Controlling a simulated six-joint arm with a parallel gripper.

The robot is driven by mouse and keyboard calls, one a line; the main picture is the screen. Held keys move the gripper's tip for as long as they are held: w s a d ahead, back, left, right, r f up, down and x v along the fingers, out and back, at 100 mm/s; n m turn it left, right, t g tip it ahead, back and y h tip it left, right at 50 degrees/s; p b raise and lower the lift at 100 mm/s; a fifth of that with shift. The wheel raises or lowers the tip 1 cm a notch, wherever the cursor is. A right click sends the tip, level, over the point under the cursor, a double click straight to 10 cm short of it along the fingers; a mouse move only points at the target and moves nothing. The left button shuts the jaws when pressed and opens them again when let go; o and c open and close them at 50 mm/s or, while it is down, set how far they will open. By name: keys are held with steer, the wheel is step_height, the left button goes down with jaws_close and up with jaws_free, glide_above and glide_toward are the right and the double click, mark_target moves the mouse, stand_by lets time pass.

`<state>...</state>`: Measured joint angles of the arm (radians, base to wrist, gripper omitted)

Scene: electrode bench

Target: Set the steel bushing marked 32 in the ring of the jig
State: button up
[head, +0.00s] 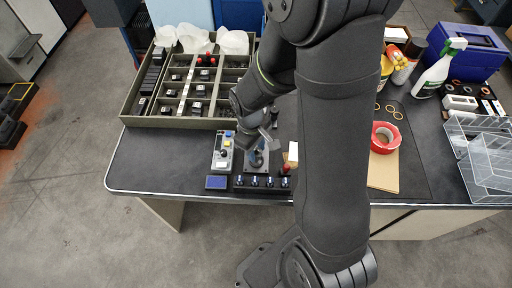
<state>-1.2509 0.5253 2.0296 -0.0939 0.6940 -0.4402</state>
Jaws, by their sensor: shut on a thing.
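My gripper (264,140) is low over the front middle of the bench, above a small dark jig (257,161) with a blue part. It is shut on a small piece, taken to be the steel bushing, which is mostly hidden by the fingers. The number 32 cannot be read at this size. The ring of the jig is not clear under the gripper, and I cannot tell whether the piece touches it. Several dark pieces with pale tops stand in a row on a black holder (262,189) at the bench's front edge.
A compartment tray (127,118) with dark parts stands at the back left. A grey control box (222,150) and a blue-screened block (216,182) sit left of the jig. Red tape (385,137), a spray bottle (438,70) and clear bins (490,165) are on the right. The front left is clear.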

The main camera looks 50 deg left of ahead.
steer(key=shift+f, duration=0.3)
stand_by(0.5)
steer(key=o, duration=1.1)
step_height(320, 180, up, 17)
steer(key=a, duration=0.2)
steer(key=shift+s, duration=0.2)
steer(key=shift+r, duration=0.15)
steer(key=shift+r, duration=2.45)
steer(key=shift+f, duration=0.1)
